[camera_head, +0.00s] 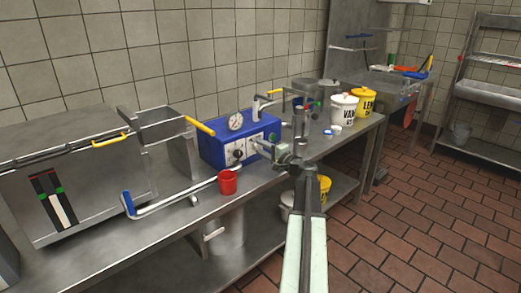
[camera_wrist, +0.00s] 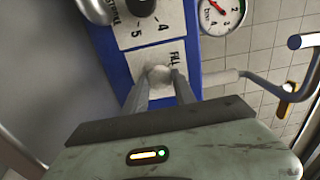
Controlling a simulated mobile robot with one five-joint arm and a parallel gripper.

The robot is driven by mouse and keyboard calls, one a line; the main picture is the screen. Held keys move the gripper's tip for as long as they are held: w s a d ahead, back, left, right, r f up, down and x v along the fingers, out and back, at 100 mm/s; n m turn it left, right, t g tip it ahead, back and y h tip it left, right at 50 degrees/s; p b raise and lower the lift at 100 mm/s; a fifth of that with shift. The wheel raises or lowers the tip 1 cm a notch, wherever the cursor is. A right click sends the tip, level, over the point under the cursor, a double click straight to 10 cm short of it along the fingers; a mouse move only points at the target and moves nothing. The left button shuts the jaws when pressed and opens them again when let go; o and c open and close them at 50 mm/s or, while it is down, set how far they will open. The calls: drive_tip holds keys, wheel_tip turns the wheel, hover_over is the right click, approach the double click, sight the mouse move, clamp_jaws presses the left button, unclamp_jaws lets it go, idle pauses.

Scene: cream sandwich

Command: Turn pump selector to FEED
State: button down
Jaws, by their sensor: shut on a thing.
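The blue pump box (camera_head: 225,152) stands on the steel bench, with a round gauge on top and white panels on its front. In the wrist view, its blue face (camera_wrist: 112,62) carries a white panel reading FILL; no FEED marking is readable. My gripper (camera_wrist: 162,80) is shut on a pale rounded knob (camera_wrist: 159,74), apparently the pump selector, below the FILL lettering. The fingers lie on either side of it. In the head view, my gripper (camera_head: 268,148) is at the right part of the box's front; the knob is hidden there.
A red cup (camera_head: 228,182) stands on the bench in front of the box. A pipe with a blue end (camera_head: 128,203) lies to the left. White (camera_head: 344,109) and yellow (camera_head: 366,103) tubs stand to the right. The gauge (camera_wrist: 221,13) is beside the panel in the wrist view.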

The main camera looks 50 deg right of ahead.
drive_tip(key=shift+d+m, duration=0.1)
drive_tip(key=shift+m, duration=0.3)
drive_tip(key=c, duration=1)
unclamp_jaws()
drive_tip(key=shift+s, duration=0.15)
drive_tip(key=s, duration=0.7)
drive_tip(key=shift+s+a, duration=0.2)
drive_tip(key=shift+a, duration=0.15)
